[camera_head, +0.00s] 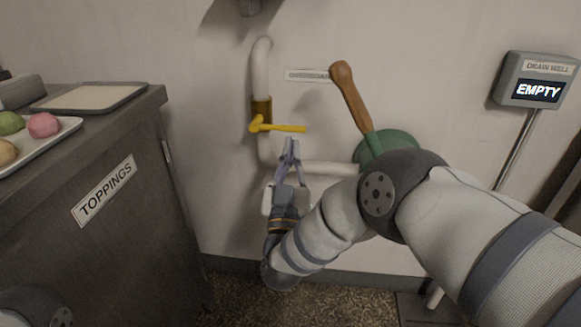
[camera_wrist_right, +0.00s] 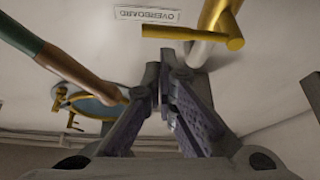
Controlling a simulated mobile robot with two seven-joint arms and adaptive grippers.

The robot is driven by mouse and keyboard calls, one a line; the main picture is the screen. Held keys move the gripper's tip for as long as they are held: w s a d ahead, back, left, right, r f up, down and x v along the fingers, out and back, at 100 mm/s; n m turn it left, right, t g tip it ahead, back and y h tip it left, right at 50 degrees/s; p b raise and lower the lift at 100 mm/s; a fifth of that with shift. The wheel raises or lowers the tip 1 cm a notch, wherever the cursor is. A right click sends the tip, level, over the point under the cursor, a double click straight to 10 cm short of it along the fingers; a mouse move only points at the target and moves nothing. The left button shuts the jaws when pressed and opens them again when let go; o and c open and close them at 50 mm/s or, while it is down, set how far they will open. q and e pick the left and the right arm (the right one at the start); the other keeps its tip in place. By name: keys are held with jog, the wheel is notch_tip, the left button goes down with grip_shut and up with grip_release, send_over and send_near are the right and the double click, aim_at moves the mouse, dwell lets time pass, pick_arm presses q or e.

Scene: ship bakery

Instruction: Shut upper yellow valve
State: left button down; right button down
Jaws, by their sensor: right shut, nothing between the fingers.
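The upper yellow valve (camera_head: 262,107) sits on a white pipe that runs down the wall. Its yellow lever (camera_head: 285,128) points right, level and across the vertical pipe. In the right wrist view the lever (camera_wrist_right: 172,33) lies just beyond the fingertips, joined to a yellow hub at its right end. My right gripper (camera_head: 290,142) is shut and empty, just below the lever, its tips pointing up. It also shows in the right wrist view (camera_wrist_right: 165,70) with its tips together; I cannot tell whether they touch the lever. My left gripper is out of view.
A wooden handle (camera_head: 349,92) rises from a green object (camera_head: 388,146), partly hidden by my right arm. A "TOPPINGS" counter (camera_head: 95,235) with trays stands left. A display (camera_head: 538,81) at right reads "DRAIN WELL, EMPTY". The wall left of the pipe is clear.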

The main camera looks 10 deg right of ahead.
jog(key=shift+h, duration=0.3)
jog(key=v, duration=0.5)
jog(key=shift+s+a, duration=0.1)
jog(key=shift+s, duration=0.3)
